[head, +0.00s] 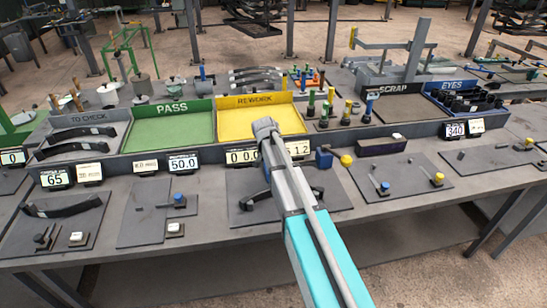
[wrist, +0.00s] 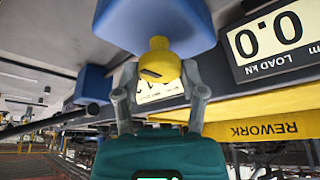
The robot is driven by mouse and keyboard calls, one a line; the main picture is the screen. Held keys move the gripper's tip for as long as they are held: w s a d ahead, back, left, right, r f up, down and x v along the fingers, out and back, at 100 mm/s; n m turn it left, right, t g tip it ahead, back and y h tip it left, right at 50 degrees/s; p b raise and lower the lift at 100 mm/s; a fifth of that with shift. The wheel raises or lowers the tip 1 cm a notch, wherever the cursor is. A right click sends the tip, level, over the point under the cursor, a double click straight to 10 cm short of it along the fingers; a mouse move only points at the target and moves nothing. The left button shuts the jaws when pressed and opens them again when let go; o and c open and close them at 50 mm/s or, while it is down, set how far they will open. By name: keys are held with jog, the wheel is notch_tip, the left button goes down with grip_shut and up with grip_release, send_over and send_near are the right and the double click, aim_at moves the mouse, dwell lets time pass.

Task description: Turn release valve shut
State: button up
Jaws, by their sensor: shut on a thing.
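The release valve appears as a yellow knob (wrist: 158,60) with a short dark slanted mark, in the middle of the wrist view. It sits against a large blue block (wrist: 150,20). My gripper (wrist: 160,88) has a grey finger on each side of the knob and is shut on it. In the head view my arm runs up the middle over the bench; the gripper and the held knob cannot be made out there.
A display reading 0.0 load kN (wrist: 265,38) and the REWORK tray (wrist: 265,128) are close by on the right in the wrist view. A smaller blue block (wrist: 93,85) is on the left. In the head view, the green PASS tray (head: 170,127) and a separate yellow knob (head: 346,160) flank my arm.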

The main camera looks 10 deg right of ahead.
jog(key=shift+s+m+g, duration=0.1)
jog(key=shift+m+g, duration=0.2)
jog(key=shift+m, duration=0.3)
jog(key=o, duration=1.2)
jog(key=shift+c, duration=0.2)
